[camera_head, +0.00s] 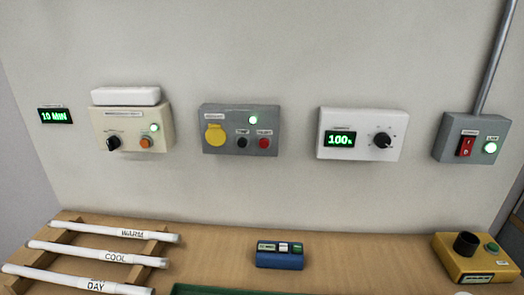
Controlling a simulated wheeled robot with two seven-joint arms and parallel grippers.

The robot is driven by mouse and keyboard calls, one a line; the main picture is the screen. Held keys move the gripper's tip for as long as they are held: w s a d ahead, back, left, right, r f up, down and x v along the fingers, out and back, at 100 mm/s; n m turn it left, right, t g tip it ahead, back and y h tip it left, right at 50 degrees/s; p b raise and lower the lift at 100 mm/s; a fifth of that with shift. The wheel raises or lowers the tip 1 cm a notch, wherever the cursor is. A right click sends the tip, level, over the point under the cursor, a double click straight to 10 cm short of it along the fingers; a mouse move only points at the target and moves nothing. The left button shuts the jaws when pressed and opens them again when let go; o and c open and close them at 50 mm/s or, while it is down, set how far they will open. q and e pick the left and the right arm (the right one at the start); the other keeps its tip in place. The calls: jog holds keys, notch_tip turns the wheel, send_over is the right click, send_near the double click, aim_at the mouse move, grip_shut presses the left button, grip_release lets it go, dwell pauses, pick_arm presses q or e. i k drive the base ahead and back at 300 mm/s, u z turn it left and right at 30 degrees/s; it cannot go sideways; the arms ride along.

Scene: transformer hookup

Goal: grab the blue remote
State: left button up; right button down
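The blue remote (279,257) lies on the wooden table, a little right of the middle and near the front of the view. It is a small blue block with a dark top face carrying small light and green marks. Nothing touches it. Neither of my grippers shows in the head view.
White tubes marked WARM (130,232), COOL (110,255) and DAY (90,283) lie on a wooden rack at left. A yellow box (474,261) stands at right. A green edge (215,290) shows at the bottom. Control boxes hang on the wall. The table (360,255) is clear beside the remote.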

aim_at(267, 254)
jog(key=u, duration=1.25)
jog(key=k, duration=0.5)
jog(key=z, duration=0.2)
